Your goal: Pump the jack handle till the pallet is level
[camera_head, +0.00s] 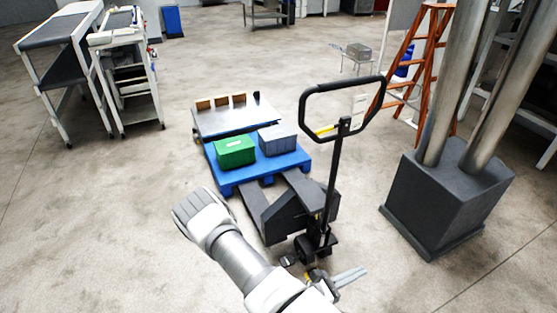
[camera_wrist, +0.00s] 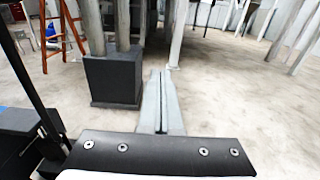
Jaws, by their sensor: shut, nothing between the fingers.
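The black jack handle (camera_head: 334,175) stands upright with a slight tilt, its loop grip at the top. It rises from the dark pallet jack (camera_head: 285,222), whose forks run to the blue pallet (camera_head: 228,182). A green box (camera_head: 235,150) and a grey box (camera_head: 277,139) sit on the pallet. I cannot tell whether the pallet is level. My gripper (camera_head: 362,273) is low, right of the jack's base, apart from the handle. Its fingers are together and empty in the wrist view (camera_wrist: 161,90), with the handle shaft (camera_wrist: 35,85) at the left edge.
A metal-topped table (camera_head: 235,121) with several brown blocks stands behind the pallet. A dark pedestal (camera_head: 450,195) with two steel columns stands at right. An orange ladder (camera_head: 412,70) is behind it. White carts (camera_head: 125,75) stand at back left. Floor left of the jack is clear.

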